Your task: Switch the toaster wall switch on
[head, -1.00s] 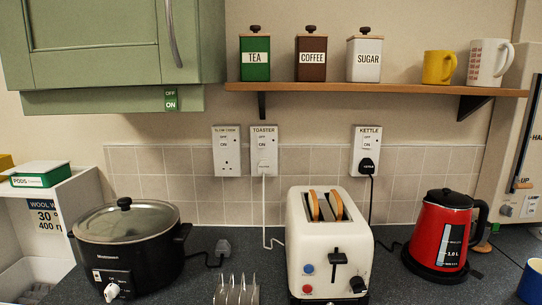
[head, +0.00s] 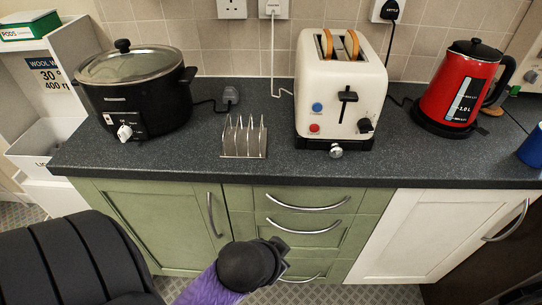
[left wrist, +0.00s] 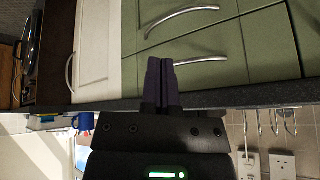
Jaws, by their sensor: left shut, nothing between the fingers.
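In the head view only the lower end of the toaster wall socket (head: 272,9) shows at the top edge, with a white cord running down from it. Its switch is cut off above. The white toaster (head: 341,85) stands on the counter with two slices of bread in its slots. My left gripper (head: 282,250) is low in front of the green drawers, well below the socket. In the left wrist view, which is upside down, its dark fingers (left wrist: 161,78) are together and empty. That view also shows the toaster socket (left wrist: 248,165) at the lower right, its switch setting unreadable.
A slow cooker (head: 130,95), a toast rack (head: 243,138) and a red kettle (head: 460,90) stand on the dark counter (head: 205,150). Its front edge lies between my gripper and the wall. The slow cooker socket (head: 232,8) and kettle plug (head: 390,10) flank the toaster socket.

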